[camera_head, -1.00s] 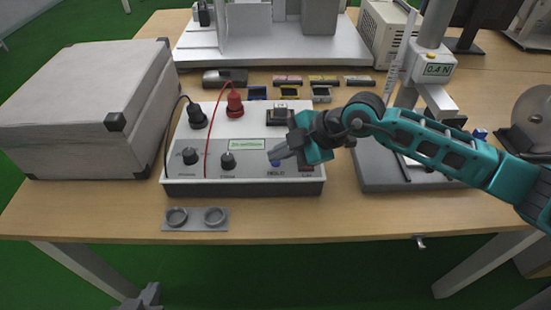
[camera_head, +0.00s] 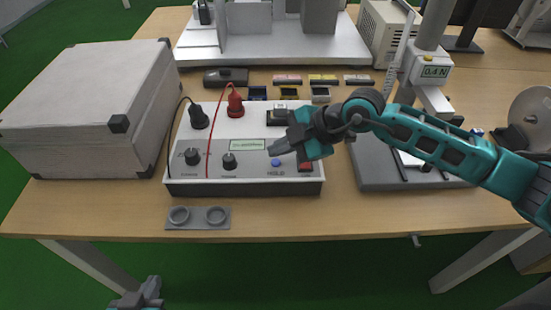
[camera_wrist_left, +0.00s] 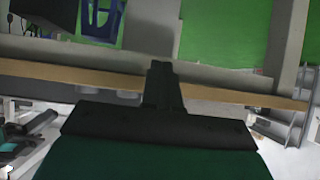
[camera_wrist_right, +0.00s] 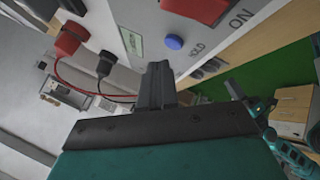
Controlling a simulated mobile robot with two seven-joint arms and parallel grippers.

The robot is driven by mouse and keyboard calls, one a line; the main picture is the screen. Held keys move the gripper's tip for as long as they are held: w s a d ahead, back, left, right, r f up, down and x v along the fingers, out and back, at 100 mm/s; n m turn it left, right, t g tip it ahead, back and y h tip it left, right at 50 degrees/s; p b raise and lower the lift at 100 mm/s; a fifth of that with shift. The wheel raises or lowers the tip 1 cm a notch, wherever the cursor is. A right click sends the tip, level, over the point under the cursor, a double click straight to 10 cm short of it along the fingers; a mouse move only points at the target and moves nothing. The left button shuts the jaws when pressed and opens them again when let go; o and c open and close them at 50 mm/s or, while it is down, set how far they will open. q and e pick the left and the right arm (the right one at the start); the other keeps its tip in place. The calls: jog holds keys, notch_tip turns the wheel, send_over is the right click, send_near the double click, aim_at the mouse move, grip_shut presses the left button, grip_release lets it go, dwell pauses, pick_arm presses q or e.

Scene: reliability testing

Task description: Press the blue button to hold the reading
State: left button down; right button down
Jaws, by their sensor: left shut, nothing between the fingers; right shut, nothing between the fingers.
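The blue button (camera_head: 276,163) sits on the front panel of the white meter box (camera_head: 245,186), above the word HOLD. It also shows in the right wrist view (camera_wrist_right: 173,42). My right gripper (camera_head: 271,149) is shut and empty, its fingertips just above and behind the button in the head view, with a visible gap. In the right wrist view the shut fingers (camera_wrist_right: 158,66) point towards the panel near the button. The meter's green display (camera_head: 247,145) has text too small to read. My left gripper (camera_head: 146,292) is shut and empty, low in front of the table.
A red switch (camera_head: 306,167) is right of the button. Two black knobs (camera_head: 229,160) and red and black plugs (camera_head: 235,103) with leads are left. A grey case (camera_head: 85,110) stands left, a force stand (camera_head: 432,70) right. A grey two-ring holder (camera_head: 198,217) lies in front.

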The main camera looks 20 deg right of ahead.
aim_at(280, 163)
jog(key=shift+r, duration=0.15)
notch_tip(280, 163, up, 5)
jog(key=p, duration=0.5)
jog(key=shift+f, duration=0.2)
jog(key=shift+r+p, duration=0.55)
